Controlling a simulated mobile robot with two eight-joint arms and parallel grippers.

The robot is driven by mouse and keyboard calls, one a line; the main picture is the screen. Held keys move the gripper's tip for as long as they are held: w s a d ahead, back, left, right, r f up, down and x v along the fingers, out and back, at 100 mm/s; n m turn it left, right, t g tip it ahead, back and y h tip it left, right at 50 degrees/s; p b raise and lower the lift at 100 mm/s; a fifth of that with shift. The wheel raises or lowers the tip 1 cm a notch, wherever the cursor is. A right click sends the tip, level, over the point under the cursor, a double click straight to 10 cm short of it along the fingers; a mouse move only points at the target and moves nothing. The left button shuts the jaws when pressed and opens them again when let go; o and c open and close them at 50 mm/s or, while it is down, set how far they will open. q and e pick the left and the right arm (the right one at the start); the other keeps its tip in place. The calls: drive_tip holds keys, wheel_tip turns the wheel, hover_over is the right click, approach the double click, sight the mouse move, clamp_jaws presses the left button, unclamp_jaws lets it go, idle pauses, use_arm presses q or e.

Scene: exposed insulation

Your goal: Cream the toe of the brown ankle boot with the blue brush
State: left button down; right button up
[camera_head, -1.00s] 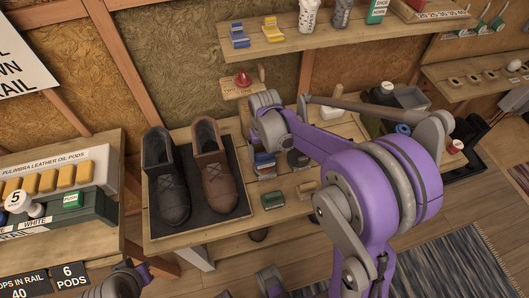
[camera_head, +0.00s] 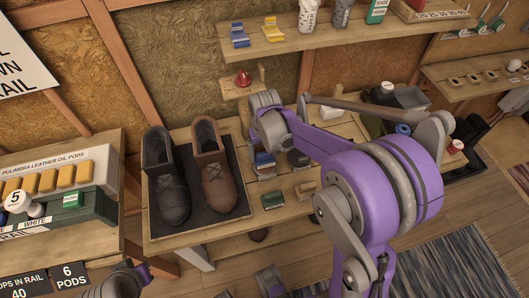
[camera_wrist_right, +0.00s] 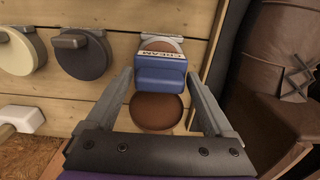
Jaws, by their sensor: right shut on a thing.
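The brown ankle boot (camera_head: 217,175) stands upright on a dark mat (camera_head: 233,217), right of a black boot, toe toward me. Its laced brown leather also shows at the right of the right wrist view (camera_wrist_right: 285,65). The blue brush (camera_head: 264,160) is on the bench just right of the mat. In the right wrist view the blue brush (camera_wrist_right: 160,75) sits between the fingertips of my right gripper (camera_wrist_right: 160,82), with a CREAM label behind it and a brown rounded part in front. My right gripper is shut on it.
A black boot (camera_head: 172,180) shares the mat. A small stand with a red item (camera_head: 243,80) is behind. A shelf (camera_head: 340,36) overhangs the back wall.

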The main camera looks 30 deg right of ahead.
sight(264, 152)
drive_tip(key=shift+r+p, duration=2.2)
drive_tip(key=shift+r, duration=1.3)
drive_tip(key=shift+f, duration=0.1)
